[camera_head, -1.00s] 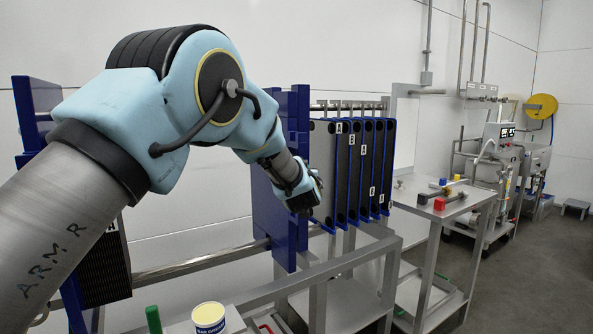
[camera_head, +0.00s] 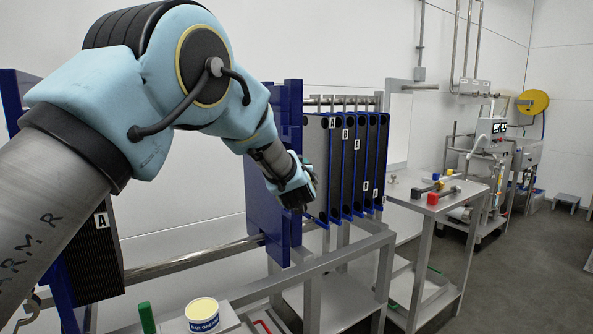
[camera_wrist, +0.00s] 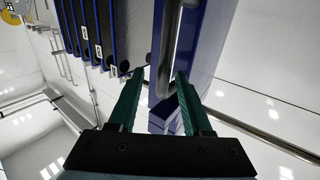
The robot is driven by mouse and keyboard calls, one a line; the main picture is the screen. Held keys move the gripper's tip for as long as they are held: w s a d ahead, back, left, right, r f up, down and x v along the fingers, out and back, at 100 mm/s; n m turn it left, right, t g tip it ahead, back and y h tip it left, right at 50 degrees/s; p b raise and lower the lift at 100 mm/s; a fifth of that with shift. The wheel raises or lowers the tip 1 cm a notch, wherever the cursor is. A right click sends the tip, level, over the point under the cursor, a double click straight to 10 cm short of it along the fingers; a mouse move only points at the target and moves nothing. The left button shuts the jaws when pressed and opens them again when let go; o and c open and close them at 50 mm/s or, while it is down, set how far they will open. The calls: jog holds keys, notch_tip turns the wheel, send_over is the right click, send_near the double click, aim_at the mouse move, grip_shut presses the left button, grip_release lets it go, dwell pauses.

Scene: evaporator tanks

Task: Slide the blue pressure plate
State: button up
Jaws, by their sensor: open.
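The blue pressure plate (camera_head: 270,205) stands upright on a steel rail, left of a row of dark plates. My gripper (camera_head: 312,190) is at the plate's right face in the head view, partly hidden by its own wrist. In the wrist view, my gripper (camera_wrist: 159,74) has its two green fingers apart, one on each side of a steel bar handle (camera_wrist: 163,85). The handle runs along the blue pressure plate (camera_wrist: 200,45). The bar lies between the fingers with room at the sides; I cannot tell whether either finger touches it.
The dark plates with blue edges (camera_head: 345,165) hang close to the right of my gripper. A dark plate pack (camera_head: 95,255) stands at the left. A grease tin (camera_head: 203,312) stands at the front. A bench (camera_head: 420,200) with coloured blocks stands at the right.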

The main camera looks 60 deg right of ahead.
jog(key=b+v, duration=0.2)
jog(key=v, duration=0.7)
jog(key=shift+s+b, duration=0.15)
jog(key=shift+b, duration=0.2)
jog(key=shift+a, duration=0.1)
